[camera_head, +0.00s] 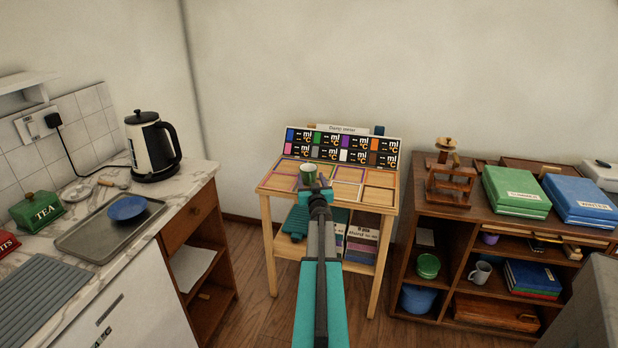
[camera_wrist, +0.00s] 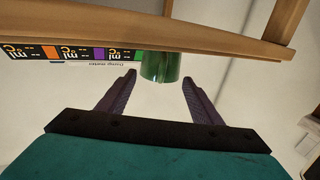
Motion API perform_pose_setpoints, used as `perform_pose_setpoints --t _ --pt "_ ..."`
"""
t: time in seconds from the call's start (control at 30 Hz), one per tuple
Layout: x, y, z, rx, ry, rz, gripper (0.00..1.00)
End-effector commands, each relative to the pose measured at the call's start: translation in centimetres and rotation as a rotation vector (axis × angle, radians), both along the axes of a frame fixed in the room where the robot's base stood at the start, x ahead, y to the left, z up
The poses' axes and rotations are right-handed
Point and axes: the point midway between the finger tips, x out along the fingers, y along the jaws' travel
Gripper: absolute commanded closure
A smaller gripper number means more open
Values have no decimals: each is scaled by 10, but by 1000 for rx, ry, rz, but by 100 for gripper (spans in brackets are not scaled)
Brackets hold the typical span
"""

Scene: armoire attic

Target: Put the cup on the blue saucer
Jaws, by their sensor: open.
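The green cup (camera_head: 308,172) stands on the small wooden table, just beyond the end of my arm. In the wrist view its green side (camera_wrist: 162,66) shows ahead of and between the fingers, partly cut off by the table edge. My gripper (camera_head: 318,191) is open, with nothing between its jaws; both fingers show apart in the wrist view (camera_wrist: 159,78). The blue saucer (camera_head: 127,206) lies empty on a grey tray (camera_head: 80,240) on the marble counter at the left.
The wooden table (camera_head: 378,209) has coloured squares and a card board (camera_head: 340,150) at its back. A kettle (camera_head: 152,145) and green tea tin (camera_head: 36,209) stand near the tray. A shelf unit (camera_head: 400,262) with folders and a grey mug (camera_head: 480,272) is at right.

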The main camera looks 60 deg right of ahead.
Motion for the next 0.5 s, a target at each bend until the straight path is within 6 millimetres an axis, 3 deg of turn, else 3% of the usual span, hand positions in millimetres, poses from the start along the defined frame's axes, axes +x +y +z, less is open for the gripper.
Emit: perform_pose_setpoints --t 0.2,0.5 --pt "13 -14 0 0 0 0 40" --pt "16 -19 0 0 0 0 40"
